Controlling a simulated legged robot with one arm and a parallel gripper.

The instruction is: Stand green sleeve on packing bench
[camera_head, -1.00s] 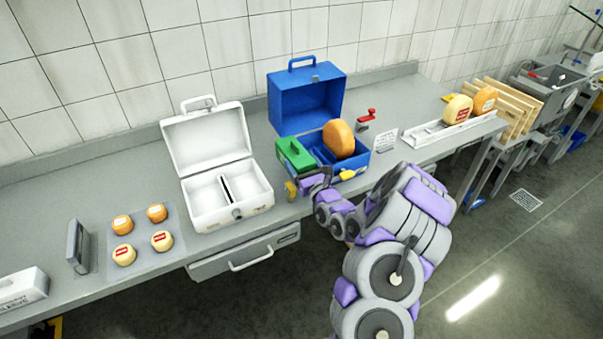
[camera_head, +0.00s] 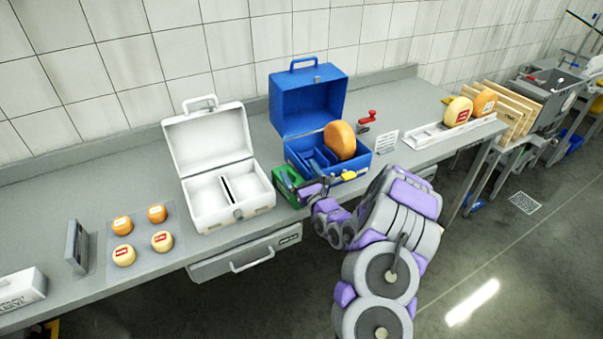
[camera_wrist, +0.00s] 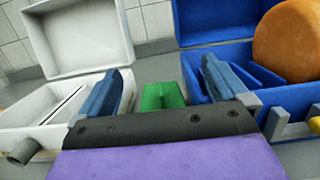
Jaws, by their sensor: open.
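The green sleeve (camera_head: 284,184) is at the bench surface (camera_head: 85,184), in the gap between the white case and the blue case. In the wrist view the green sleeve (camera_wrist: 163,97) shows between the two blue fingers of my gripper (camera_wrist: 163,80), which are spread apart with room on both sides. In the head view my gripper (camera_head: 302,189) is beside the sleeve, at the bench's front edge, and hides part of it. The sleeve's base is hidden, so I cannot tell fully whether it stands squarely.
The open white case (camera_head: 217,222) is left of the sleeve. The open blue case (camera_head: 357,172) is right, holding an orange cheese wheel (camera_head: 340,140). Small cheeses lie on a mat (camera_head: 140,267) at left. Bare bench lies behind the gap.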

